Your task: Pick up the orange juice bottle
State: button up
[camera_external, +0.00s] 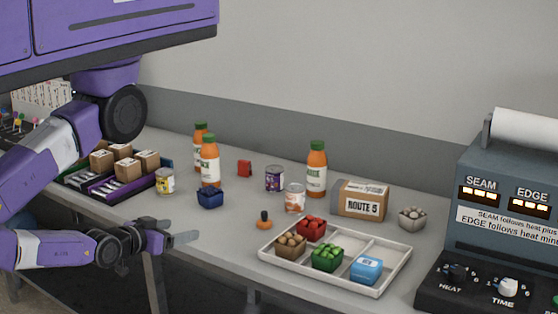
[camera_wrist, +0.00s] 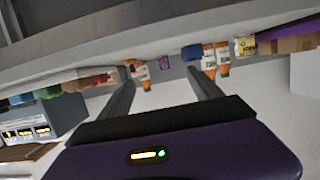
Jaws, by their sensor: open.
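Three orange juice bottles with green caps and white labels stand on the table in the external view. One bottle (camera_external: 316,172) stands alone near the middle; a front-left bottle (camera_external: 210,162) partly hides a rear-left bottle (camera_external: 199,140). My gripper (camera_external: 180,232) is open and empty at the table's front edge, left of the tray and apart from all bottles. In the wrist view, which is turned over, a single bottle (camera_wrist: 144,76) shows near one finger of my gripper (camera_wrist: 161,72), and two bottles (camera_wrist: 208,60) (camera_wrist: 223,58) show beyond the other finger.
A box (camera_external: 360,198) stands right of the single bottle; a sealing machine (camera_external: 500,230) stands far right.

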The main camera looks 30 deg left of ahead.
aim_at(210, 154)
jog(key=shift+o, duration=0.4)
